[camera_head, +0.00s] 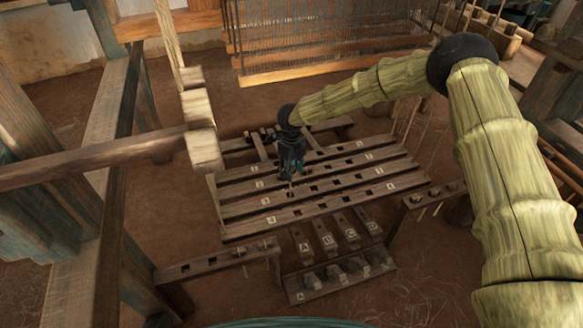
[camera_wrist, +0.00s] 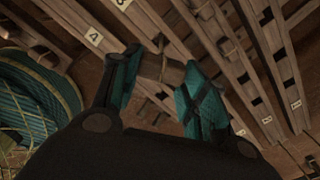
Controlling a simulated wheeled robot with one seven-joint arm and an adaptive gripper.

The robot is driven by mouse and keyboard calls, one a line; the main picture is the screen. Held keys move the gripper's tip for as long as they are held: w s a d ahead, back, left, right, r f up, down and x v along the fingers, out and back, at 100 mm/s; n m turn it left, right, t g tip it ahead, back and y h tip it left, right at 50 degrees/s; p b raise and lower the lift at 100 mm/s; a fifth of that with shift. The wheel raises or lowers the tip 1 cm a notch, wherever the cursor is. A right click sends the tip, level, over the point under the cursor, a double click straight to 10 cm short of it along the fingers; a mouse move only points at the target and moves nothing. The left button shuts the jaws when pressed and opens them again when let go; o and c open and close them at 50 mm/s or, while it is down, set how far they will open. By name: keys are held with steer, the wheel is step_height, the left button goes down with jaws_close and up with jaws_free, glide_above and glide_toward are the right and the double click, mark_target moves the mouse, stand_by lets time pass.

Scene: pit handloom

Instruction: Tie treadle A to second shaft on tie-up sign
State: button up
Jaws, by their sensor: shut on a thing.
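My gripper (camera_head: 291,172) is over the slatted frame. Its teal fingers (camera_wrist: 165,92) are shut on a small brown wooden piece (camera_wrist: 160,68), perhaps a cord's toggle. A thin pale line runs down from the fingertips to a dark hole in the third slat from the back; whether it enters the hole is unclear. The numbered shaft slats (camera_head: 340,192) run across the frame with dark holes, and their small numbers are hard to read. Treadle A (camera_head: 304,243) is the leftmost lettered bar in front; its letter also shows in the wrist view (camera_wrist: 95,37). I cannot make out a tie-up sign.
A low rack (camera_head: 340,287) with several grey knobs stands in front of the lettered bars. Pegged side rails (camera_head: 216,262) flank it. A teal woven basket (camera_wrist: 38,100) shows in the wrist view.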

steer(key=shift+f, duration=0.2)
step_height(320, 180, down, 11)
steer(key=b, duration=0.6)
steer(key=shift+b, duration=0.4)
stand_by(0.8)
steer(key=shift+f, duration=0.1)
stand_by(0.3)
steer(key=o, duration=1)
steer(key=shift+c, duration=0.2)
step_height(320, 180, up, 12)
